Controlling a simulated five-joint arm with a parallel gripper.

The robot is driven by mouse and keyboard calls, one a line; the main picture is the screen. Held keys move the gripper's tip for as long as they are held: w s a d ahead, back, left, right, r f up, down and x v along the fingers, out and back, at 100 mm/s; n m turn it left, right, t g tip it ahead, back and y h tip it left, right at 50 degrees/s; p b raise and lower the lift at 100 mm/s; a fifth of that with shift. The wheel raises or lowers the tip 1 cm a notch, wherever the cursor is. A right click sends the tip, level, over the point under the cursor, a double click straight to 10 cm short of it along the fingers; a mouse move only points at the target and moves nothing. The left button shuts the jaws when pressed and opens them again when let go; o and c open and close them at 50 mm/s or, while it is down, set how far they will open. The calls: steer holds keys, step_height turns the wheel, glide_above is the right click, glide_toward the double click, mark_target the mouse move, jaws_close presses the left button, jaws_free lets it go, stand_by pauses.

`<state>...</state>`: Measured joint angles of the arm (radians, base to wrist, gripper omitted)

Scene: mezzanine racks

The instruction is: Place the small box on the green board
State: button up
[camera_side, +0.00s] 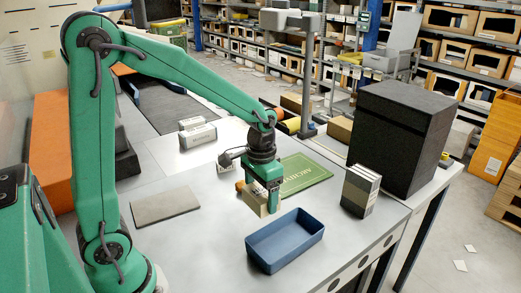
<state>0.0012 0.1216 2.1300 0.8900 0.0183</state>
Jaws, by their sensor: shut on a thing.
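The green board (304,173) lies flat on the light grey table, with pale lettering on it. My gripper (264,203) points down just left of and in front of the board. It is shut on the small box (254,206), which is beige and partly hidden behind the gripper. The box is beside the board in the picture; I cannot tell whether its underside touches the table.
A blue tray (252,249) stands in front of my gripper. A grey-and-white box (359,191) and a large black box (405,140) stand at right. A flat grey pad (165,206) lies at left. White packages (197,134) lie behind. Bare table separates pad and tray.

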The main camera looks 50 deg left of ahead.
steer(key=w+a, duration=0.3)
steer(key=w, duration=0.4)
steer(key=w+a, duration=0.3)
steer(key=w, duration=0.5)
steer(key=shift+w+a, duration=0.15)
steer(key=shift+a, duration=0.15)
steer(key=a+f, duration=0.2)
steer(key=a, duration=0.1)
steer(key=w+a+f, duration=0.1)
steer(key=a+f, duration=0.1)
steer(key=a, duration=0.2)
steer(key=w+a+f, duration=0.1)
steer(key=a+f, duration=0.2)
steer(key=a, duration=0.1)
steer(key=shift+w+a, duration=0.2)
steer(key=shift+a, duration=0.05)
steer(key=shift+f, duration=0.15)
steer(key=shift+f, duration=1.9)
steer(key=shift+f, duration=0.1)
